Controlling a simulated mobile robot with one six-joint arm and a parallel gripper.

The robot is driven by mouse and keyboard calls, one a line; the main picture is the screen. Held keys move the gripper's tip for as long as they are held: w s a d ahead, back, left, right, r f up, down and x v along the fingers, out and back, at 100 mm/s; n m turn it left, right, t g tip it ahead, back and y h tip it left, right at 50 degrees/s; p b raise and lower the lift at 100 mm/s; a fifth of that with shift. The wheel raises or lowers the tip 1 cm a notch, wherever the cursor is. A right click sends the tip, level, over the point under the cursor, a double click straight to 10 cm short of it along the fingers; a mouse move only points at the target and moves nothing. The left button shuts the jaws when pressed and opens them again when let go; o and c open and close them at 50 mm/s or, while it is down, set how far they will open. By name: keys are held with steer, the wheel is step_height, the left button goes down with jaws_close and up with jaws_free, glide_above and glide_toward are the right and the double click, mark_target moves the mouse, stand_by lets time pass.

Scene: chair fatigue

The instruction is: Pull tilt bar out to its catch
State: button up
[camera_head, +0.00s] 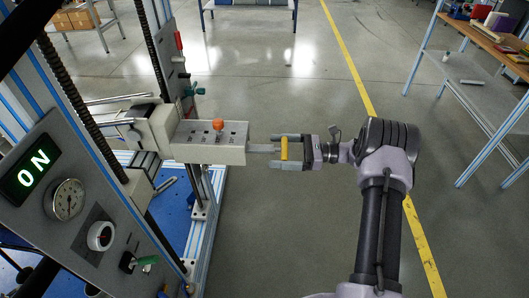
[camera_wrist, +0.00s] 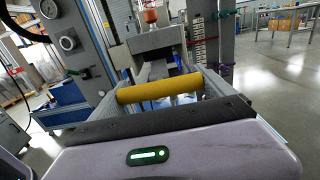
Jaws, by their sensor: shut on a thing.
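The tilt bar (camera_head: 262,148) is a flat grey strip coming out of the right end of a light grey box (camera_head: 232,157) on the test machine. It ends in a yellow crosswise handle (camera_head: 284,152). My gripper (camera_head: 276,151) reaches in from the right, and its two grey fingers lie at either end of the handle. In the wrist view the yellow handle (camera_wrist: 160,88) spans between the fingers, which are shut on it, and the strip runs back toward the box. How far the bar is drawn out inside the box is hidden.
An orange knob (camera_head: 218,125) tops the box. A panel (camera_head: 75,205) with a lit ON display, gauge and green-handled lever stands at left. A workbench (camera_head: 490,45) stands at right. The floor between is open, with a yellow line (camera_head: 365,92).

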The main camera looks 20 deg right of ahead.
steer(key=shift+v, duration=1)
steer(key=o, duration=1.8)
steer(key=p+v, duration=0.1)
steer(key=v, duration=1.7)
steer(key=shift+r, duration=0.1)
